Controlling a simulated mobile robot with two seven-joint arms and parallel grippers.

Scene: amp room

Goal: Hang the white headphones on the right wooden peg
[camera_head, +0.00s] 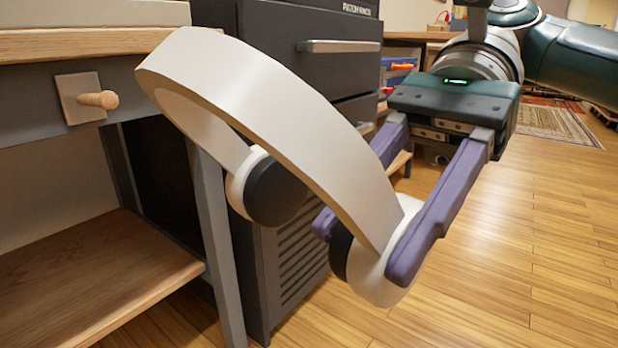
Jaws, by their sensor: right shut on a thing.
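The white headphones (275,98) show large in the middle of the head view, with a wide white band and dark ear pads. My right gripper (365,245) is shut on the ear cup at the lower right, one purple finger on each side. The other ear cup (270,190) hangs free at the left. The band's top end reaches up and left, close beside the wooden peg (98,100) in the picture, with a gap between them. The peg sticks out from a square wooden plate on the bench front. My left gripper is not in view.
The wooden workbench (85,42) has a lower shelf (90,275) and a grey leg (215,240) below the headphones. A dark cabinet (290,25) with drawers stands behind them. A bench with blue and orange items is farther back.

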